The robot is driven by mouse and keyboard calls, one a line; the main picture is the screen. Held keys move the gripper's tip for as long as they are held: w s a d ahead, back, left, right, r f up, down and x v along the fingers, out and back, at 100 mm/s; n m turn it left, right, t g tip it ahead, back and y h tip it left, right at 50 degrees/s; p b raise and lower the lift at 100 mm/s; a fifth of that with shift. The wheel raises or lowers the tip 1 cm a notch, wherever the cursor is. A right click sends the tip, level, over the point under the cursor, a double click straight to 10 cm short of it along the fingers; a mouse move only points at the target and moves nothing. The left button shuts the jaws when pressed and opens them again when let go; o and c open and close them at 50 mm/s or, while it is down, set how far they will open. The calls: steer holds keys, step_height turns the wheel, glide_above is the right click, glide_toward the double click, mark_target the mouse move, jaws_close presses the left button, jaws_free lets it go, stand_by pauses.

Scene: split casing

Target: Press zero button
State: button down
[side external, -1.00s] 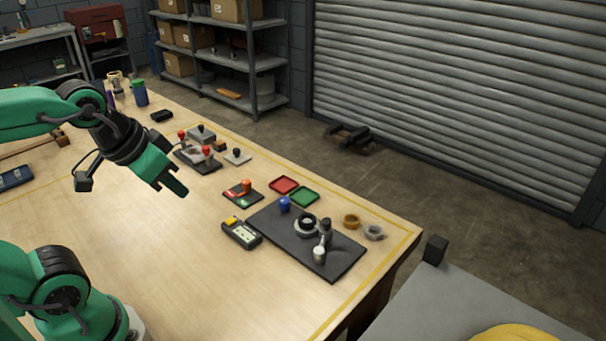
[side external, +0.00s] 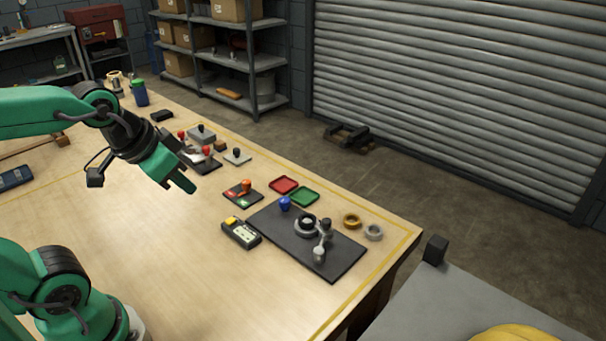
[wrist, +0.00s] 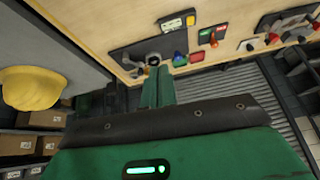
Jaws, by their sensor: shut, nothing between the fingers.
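A dark handheld meter (side external: 241,233) lies on the table left of the black board, with a yellow button (side external: 231,221) at its far-left end and a pale face. I cannot read any zero mark. The meter also shows in the wrist view (wrist: 172,24), with its yellow button (wrist: 191,20). My gripper (side external: 181,187) is shut and empty in the air, up and left of the meter in the side view. In the wrist view its green fingers (wrist: 157,69) point toward the table and touch nothing I can see.
The table left of the meter is clear.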

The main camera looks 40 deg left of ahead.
steer(key=w+a+f+m, duration=0.3)
steer(key=w+a+f, duration=0.15)
steer(key=w, duration=0.35)
steer(key=m+t+y, duration=0.1)
steer(key=m+y, duration=0.1)
steer(key=m, duration=0.2)
glide_above(228, 221)
step_height(228, 221, down, 6)
steer(key=shift+f, duration=0.15)
steer(key=shift+f, duration=0.15)
steer(key=shift+f, duration=4.25)
